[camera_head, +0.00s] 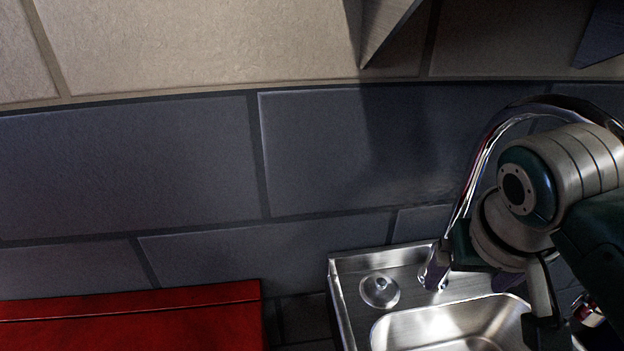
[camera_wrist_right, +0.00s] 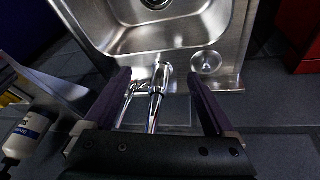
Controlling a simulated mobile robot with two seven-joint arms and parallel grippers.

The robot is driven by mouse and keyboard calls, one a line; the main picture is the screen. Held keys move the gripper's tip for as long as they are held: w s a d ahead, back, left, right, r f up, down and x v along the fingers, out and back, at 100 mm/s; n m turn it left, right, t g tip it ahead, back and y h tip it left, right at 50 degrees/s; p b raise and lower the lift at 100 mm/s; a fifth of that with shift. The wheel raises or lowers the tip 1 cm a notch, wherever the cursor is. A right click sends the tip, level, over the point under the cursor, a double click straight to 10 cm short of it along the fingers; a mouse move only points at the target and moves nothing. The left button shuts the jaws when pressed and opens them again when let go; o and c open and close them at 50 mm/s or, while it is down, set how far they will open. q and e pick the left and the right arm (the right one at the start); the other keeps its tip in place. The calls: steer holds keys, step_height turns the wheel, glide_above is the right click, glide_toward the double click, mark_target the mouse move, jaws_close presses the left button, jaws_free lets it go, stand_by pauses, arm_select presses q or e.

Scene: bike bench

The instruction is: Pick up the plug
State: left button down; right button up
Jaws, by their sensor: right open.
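The plug (camera_head: 380,290) is a small round metal disc with a raised knob. It lies flat on the steel rim at the sink's back left in the head view. It also shows in the right wrist view (camera_wrist_right: 206,62), just beyond one fingertip. My right gripper (camera_wrist_right: 160,75) is open and empty, its dark fingers on either side of the faucet in that view. In the head view my right gripper (camera_head: 470,275) is right of the plug, apart from it and partly hidden by the faucet and my wrist. My left gripper is not in view.
The chrome faucet (camera_head: 484,150) arches up beside my right wrist. The steel sink (camera_head: 345,310) has its basin in front of the plug. A red cabinet (camera_head: 130,320) stands to the left, a tiled wall behind. A white bottle (camera_wrist_right: 25,135) shows in the wrist view.

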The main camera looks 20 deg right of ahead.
steer(key=w+a+m+g, duration=0.1)
steer(key=w+m, duration=0.3)
steer(key=w, duration=0.2)
steer(key=m+y, duration=0.1)
glide_toward(381, 282)
steer(key=f+b, duration=0.2)
steer(key=b, duration=0.1)
steer(key=w+f+b, duration=0.1)
steer(key=b, duration=0.1)
steer(key=shift+d+f+g, duration=0.3)
steer(key=shift+f, duration=0.05)
arm_select(q)
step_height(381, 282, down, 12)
steer(key=b, duration=0.7)
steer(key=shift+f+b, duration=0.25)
steer(key=shift+b, duration=0.1)
arm_select(e)
steer(key=f, duration=0.3)
steer(key=d+f, duration=0.1)
steer(key=f, duration=0.1)
steer(key=shift+w+f, duration=0.15)
steer(key=shift+f, duration=0.15)
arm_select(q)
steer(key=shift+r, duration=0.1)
arm_select(e)
steer(key=shift+r, duration=0.1)
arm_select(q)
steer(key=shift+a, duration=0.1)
arm_select(e)
steer(key=c, duration=1)
